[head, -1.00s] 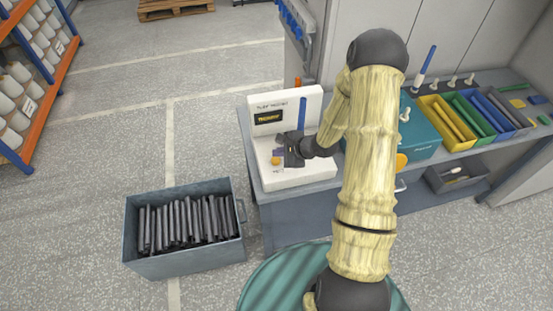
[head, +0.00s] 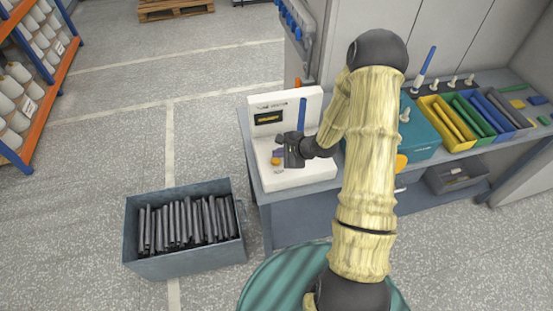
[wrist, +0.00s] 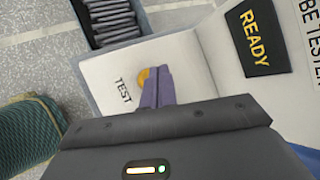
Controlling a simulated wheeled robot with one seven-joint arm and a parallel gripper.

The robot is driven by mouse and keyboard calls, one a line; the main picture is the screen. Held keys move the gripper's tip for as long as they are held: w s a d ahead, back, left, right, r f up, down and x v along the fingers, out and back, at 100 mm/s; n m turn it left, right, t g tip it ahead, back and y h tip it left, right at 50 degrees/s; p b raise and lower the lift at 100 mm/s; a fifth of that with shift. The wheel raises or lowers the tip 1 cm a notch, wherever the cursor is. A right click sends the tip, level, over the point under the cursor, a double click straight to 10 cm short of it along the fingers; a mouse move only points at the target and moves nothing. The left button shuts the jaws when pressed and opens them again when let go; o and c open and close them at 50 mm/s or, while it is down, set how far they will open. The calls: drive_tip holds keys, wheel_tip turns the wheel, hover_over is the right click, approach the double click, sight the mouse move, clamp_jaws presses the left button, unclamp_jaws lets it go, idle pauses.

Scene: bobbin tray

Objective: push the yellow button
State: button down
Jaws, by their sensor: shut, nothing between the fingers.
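The yellow button (head: 275,161) sits on the base of a white tester (head: 287,178). My gripper (head: 279,151) is over the tester base, close to the button. In the wrist view the closed purple fingers (wrist: 157,88) are shut and empty, and the yellow button (wrist: 143,78) shows partly behind their tips, beside the word TEST. The fingers cover part of the button, and I cannot tell whether they touch it. The tester's dark display (wrist: 255,37) reads READY.
A grey bin (head: 182,265) of dark tubes stands on the floor at left. A teal box (head: 420,134) and coloured trays (head: 447,124) stand on the bench to the right. A blue strip (head: 302,113) is on the tester's upright panel.

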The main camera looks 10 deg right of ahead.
sight(279, 161)
drive_tip(key=shift+f, duration=0.15)
idle(0.7)
drive_tip(key=shift+f, duration=0.25)
drive_tip(key=shift+f, duration=0.55)
idle(0.8)
drive_tip(key=shift+r+p, duration=0.15)
drive_tip(key=shift+p, duration=0.15)
drive_tip(key=shift+r+p, duration=0.85)
drive_tip(key=shift+p, duration=0.35)
wheel_tip(279, 161, up, 5)
drive_tip(key=p, duration=0.5)
drive_tip(key=shift+p, duration=0.4)
